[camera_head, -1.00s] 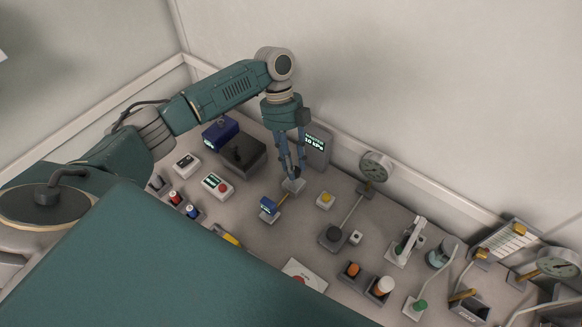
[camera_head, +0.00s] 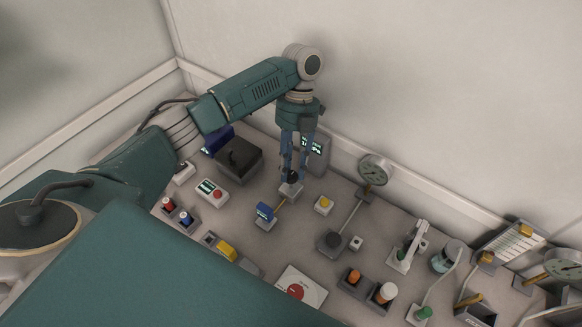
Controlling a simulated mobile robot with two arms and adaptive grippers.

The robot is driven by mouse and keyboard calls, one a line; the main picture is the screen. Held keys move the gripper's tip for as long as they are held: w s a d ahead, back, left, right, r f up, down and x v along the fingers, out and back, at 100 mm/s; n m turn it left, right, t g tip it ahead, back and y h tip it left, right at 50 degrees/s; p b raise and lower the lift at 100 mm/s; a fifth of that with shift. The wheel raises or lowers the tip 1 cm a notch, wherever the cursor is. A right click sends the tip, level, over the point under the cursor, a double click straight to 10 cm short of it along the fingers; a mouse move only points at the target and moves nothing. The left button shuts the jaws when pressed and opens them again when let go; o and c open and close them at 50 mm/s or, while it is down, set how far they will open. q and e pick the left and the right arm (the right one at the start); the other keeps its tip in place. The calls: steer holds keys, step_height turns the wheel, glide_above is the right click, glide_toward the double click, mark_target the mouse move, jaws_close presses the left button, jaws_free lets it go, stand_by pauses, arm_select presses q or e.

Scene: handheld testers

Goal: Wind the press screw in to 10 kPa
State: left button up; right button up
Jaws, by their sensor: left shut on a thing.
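My left gripper (camera_head: 291,174) points down and is shut on a dark knob, which I take to be the press screw. The fingers cover most of the knob. It sits on a small grey block (camera_head: 291,190). A brass-coloured rod (camera_head: 279,204) runs from the block to a small blue display (camera_head: 265,212), whose digits are too small to read. Behind the gripper stands a grey panel (camera_head: 318,160) with a lit screen, partly covered by the fingers; its text seems to include "kPa". My right gripper is not in view.
A dark box (camera_head: 234,160) stands left of the gripper. Testers crowd the bench at right. A wall runs behind. My green body hides the near left.

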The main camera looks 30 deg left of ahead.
mark_target(292, 173)
arm_select(q)
steer(key=shift+w+d+r, duration=0.1)
steer(key=shift+r, duration=0.1)
steer(key=o, duration=1.1)
steer(key=shift+o, duration=0.2)
step_height(292, 173, up, 10)
steer(key=shift+s+f, duration=0.1)
steer(key=shift+s, duration=0.1)
